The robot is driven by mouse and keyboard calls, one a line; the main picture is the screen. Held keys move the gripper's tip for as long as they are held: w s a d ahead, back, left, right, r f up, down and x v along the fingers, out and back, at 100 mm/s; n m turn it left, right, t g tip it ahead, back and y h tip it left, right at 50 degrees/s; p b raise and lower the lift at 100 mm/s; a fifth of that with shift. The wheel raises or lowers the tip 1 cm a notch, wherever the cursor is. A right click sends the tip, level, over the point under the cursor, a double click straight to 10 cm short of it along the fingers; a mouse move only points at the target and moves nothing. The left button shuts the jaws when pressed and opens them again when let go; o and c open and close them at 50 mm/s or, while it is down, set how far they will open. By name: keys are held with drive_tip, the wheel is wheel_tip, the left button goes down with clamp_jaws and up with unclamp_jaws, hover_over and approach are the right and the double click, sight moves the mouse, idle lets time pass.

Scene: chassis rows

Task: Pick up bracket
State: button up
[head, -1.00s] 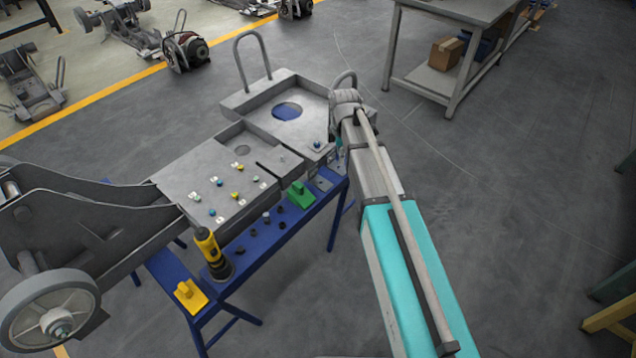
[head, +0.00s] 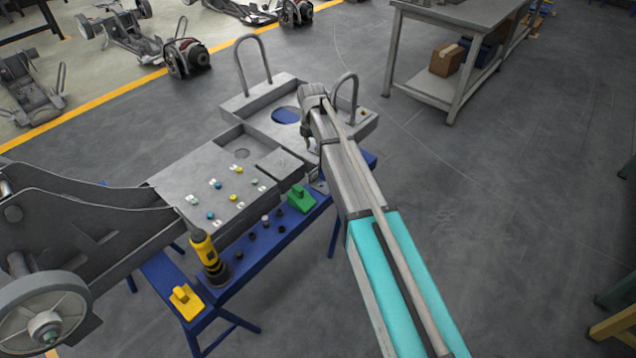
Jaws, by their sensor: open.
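My arm reaches in from the lower right, and my gripper (head: 312,147) points down beside the right end of the blue bench. It is mostly hidden behind my own arm, and its fingertips are hard to make out. I see nothing held in it. A small grey plate-like piece (head: 319,185), possibly the bracket, lies at the right end of the bench just below my gripper and is partly covered by my arm. I cannot tell whether the gripper touches it.
The blue bench (head: 262,243) carries a green block (head: 301,199), a yellow-black drill (head: 209,257), a yellow block (head: 187,301) and several small dark parts. The grey chassis (head: 205,180) with small coloured pieces stands behind it. A grey table (head: 470,12) is at the back right.

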drive_tip(key=shift+f, duration=0.1)
drive_tip(key=b, duration=0.9)
hover_over(313, 181)
drive_tip(key=w, duration=0.1)
wheel_tip(313, 181, down, 8)
drive_tip(key=shift+w+f, duration=0.1)
drive_tip(key=shift+f, duration=0.1)
drive_tip(key=shift+f, duration=0.1)
drive_tip(key=shift+s+f+b, duration=0.15)
drive_tip(key=shift+f+b, duration=1.05)
drive_tip(key=shift+f, duration=0.1)
drive_tip(key=shift+s+f+b, duration=0.1)
drive_tip(key=shift+f+b, duration=1.1)
drive_tip(key=shift+f, duration=0.05)
drive_tip(key=shift+d, duration=0.1)
clamp_jaws()
